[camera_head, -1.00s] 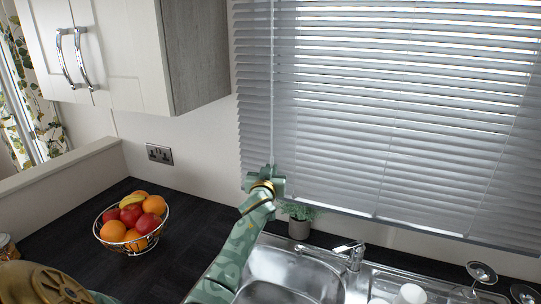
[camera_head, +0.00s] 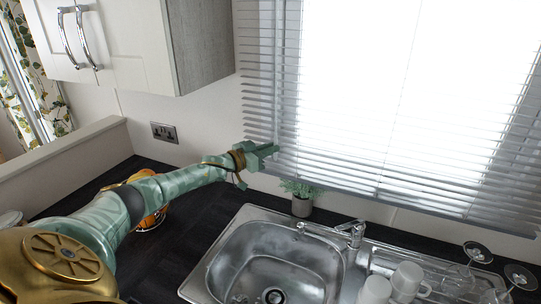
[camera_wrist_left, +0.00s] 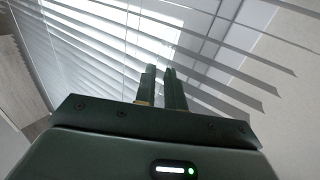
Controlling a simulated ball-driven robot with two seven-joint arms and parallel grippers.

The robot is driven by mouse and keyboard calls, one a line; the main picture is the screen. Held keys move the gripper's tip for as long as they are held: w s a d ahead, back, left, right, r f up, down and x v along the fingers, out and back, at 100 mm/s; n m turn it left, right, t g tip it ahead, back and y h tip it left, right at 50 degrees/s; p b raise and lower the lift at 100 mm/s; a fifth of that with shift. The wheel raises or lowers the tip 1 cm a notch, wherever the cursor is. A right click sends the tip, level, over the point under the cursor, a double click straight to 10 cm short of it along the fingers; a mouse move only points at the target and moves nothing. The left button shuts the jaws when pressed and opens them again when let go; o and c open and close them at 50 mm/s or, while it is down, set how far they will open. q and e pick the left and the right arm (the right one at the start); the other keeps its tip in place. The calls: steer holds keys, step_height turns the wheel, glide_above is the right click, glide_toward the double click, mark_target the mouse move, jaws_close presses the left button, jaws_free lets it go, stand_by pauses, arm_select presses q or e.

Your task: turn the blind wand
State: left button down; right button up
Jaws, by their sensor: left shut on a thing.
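The white slatted blind (camera_head: 262,100) hangs over the window, and its slats are tilted open with bright light coming through. The thin blind wand (camera_head: 276,70) runs down near the blind's left side. My left gripper (camera_head: 270,150) is at the blind's lower left, shut on the wand, its fingers pointing right. In the left wrist view the two fingers (camera_wrist_left: 163,88) stand close together in front of the slats (camera_wrist_left: 85,50). The held part of the wand is hidden between them. My right gripper is not in view.
A sink (camera_head: 275,255) with a tap (camera_head: 352,230) lies below the window. A small potted plant (camera_head: 301,203) stands on the sill side. Mugs (camera_head: 408,280) and upturned glasses (camera_head: 470,265) are at the right. My left arm partly hides the fruit bowl (camera_head: 152,220). A wall cupboard (camera_head: 130,45) hangs upper left.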

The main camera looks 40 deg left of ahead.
arm_select(q)
steer(key=shift+a+h, duration=0.1)
steer(key=shift+h, duration=0.2)
steer(key=shift+r, duration=0.1)
steer(key=c, duration=1.8)
jaws_free()
steer(key=shift+o, duration=0.2)
steer(key=shift+w, duration=0.1)
steer(key=shift+m, duration=0.3)
steer(key=p+v, duration=0.2)
steer(key=v, duration=1.4)
steer(key=shift+p, duration=0.4)
